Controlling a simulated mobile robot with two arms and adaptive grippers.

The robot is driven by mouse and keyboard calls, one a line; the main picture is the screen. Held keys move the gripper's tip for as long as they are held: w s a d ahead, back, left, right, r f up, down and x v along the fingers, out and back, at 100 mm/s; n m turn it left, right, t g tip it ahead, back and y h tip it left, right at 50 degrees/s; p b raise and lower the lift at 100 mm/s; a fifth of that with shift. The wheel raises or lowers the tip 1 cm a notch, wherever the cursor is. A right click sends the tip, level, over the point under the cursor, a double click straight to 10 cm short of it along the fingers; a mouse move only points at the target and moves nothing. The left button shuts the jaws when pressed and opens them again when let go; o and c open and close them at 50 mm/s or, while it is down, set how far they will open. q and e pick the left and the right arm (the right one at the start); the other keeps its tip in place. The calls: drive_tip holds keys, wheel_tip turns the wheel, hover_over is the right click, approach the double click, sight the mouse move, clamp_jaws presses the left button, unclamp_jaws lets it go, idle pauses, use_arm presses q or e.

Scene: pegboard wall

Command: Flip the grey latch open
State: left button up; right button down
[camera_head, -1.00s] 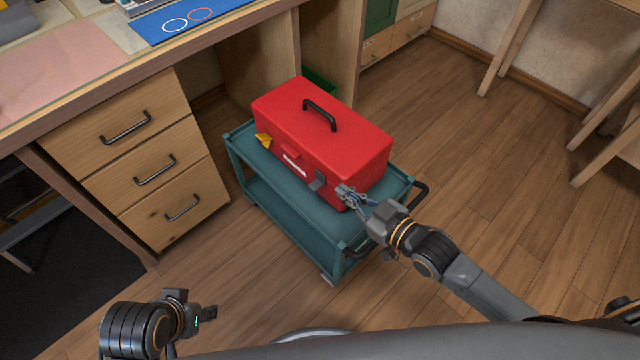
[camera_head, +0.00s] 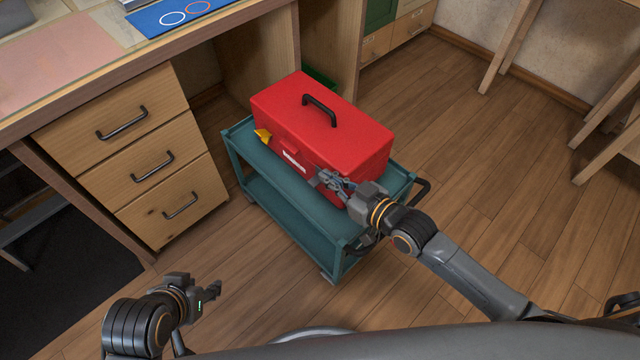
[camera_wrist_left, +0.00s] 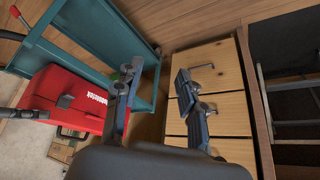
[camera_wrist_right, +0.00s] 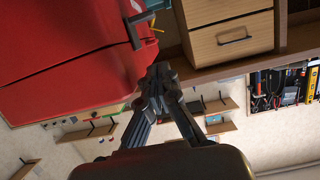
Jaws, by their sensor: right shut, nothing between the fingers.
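The red toolbox (camera_head: 345,125) sits closed on the teal cart. It also shows in the left wrist view (camera_wrist_left: 50,100) and the right wrist view (camera_wrist_right: 55,30). My right gripper (camera_head: 325,179) is at the box's front, over the grey latch's place, and hides the latch in the head view. A dark grey piece, seemingly the latch (camera_wrist_right: 133,30), stands out from the box edge in the right wrist view, just beyond the fingertips. The right fingers (camera_wrist_right: 158,72) are shut and empty; contact is unclear. My left gripper (camera_head: 212,290) is open and empty, low at the left (camera_wrist_left: 158,72).
A yellow piece (camera_head: 263,136) is at the box's front left. The box has a black top handle (camera_head: 320,108). The teal cart (camera_head: 290,210) stands beside a wooden drawer unit (camera_head: 150,165). Open wooden floor (camera_head: 490,200) lies to the right.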

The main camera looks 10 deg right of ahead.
sight(316, 177)
use_arm(q)
drive_tip(key=w+d+r+t+h+b, duration=0.2)
drive_tip(key=w+d+r+t, duration=0.2)
drive_tip(key=w+r+t, duration=0.3)
drive_tip(key=shift+w+r+m+t, duration=0.35)
drive_tip(key=shift+w+r, duration=0.25)
drive_tip(key=shift+w, duration=1.2)
use_arm(e)
drive_tip(key=shift+w+a+f, duration=0.35)
drive_tip(key=shift+w+f, duration=0.1)
drive_tip(key=shift+f, duration=0.35)
drive_tip(key=shift+w+a+f, duration=0.3)
drive_tip(key=shift+w+f, duration=0.15)
drive_tip(key=shift+f, duration=0.35)
drive_tip(key=shift+w+a+f, duration=0.35)
drive_tip(key=shift+w+f, duration=0.1)
drive_tip(key=shift+f, duration=0.35)
